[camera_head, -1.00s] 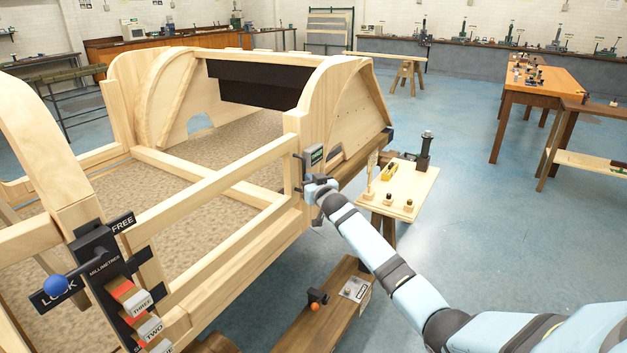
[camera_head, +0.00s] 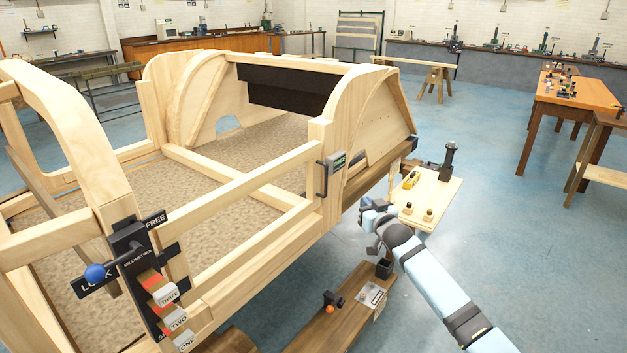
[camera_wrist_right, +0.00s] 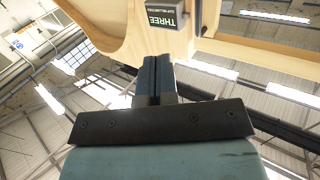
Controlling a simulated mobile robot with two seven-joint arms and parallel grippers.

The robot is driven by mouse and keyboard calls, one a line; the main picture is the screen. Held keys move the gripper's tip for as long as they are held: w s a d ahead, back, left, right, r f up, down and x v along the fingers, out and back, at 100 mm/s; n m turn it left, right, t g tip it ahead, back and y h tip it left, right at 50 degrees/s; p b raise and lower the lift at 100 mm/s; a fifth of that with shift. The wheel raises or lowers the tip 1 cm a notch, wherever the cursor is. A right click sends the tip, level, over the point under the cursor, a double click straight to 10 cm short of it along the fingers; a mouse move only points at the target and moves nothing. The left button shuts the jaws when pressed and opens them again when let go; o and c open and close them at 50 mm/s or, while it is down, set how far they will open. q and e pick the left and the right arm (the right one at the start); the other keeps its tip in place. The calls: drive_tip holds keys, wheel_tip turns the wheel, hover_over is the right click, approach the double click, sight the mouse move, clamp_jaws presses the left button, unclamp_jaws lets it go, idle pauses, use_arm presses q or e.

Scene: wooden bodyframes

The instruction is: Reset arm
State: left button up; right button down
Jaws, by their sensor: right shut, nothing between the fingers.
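My right arm comes in from the lower right in the head view. Its gripper (camera_head: 366,210) is beside the wooden bodyframe (camera_head: 240,182), apart from the black handle (camera_head: 322,180) on the frame's corner post. In the right wrist view the two dark fingers (camera_wrist_right: 155,75) are together with nothing held. Behind them there is pale wood (camera_wrist_right: 110,22) with a black plate (camera_wrist_right: 172,16) reading "THREE". My left gripper is not in view.
A small stand (camera_head: 440,195) with knobs and a yellow tool is close behind my right gripper. A low wooden bench (camera_head: 335,318) with an orange ball is below. A lock lever with a blue knob (camera_head: 95,273) is at left.

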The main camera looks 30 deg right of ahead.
drive_tip(key=shift+f, duration=0.1)
drive_tip(key=s+a+f+n+g+y, duration=0.2)
drive_tip(key=s+a+f, duration=0.7)
drive_tip(key=s+a, duration=0.3)
drive_tip(key=s+a+f+n+g+y, duration=0.2)
drive_tip(key=s+a+f+g+y, duration=0.1)
drive_tip(key=s+a+f, duration=0.85)
drive_tip(key=s+a+r+g+y+p, duration=0.1)
drive_tip(key=s+a, duration=0.4)
drive_tip(key=s, duration=0.2)
drive_tip(key=s+a+r+g, duration=0.1)
drive_tip(key=s+a+r, duration=0.1)
drive_tip(key=s+a, duration=0.45)
use_arm(q)
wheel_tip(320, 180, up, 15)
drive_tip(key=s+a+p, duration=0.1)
drive_tip(key=p, duration=1.7)
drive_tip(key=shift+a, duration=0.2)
use_arm(e)
wheel_tip(320, 180, up, 13)
drive_tip(key=s+d, duration=0.2)
drive_tip(key=shift+d+r+n, duration=0.15)
drive_tip(key=shift+d+n, duration=0.1)
drive_tip(key=shift+n, duration=0.15)
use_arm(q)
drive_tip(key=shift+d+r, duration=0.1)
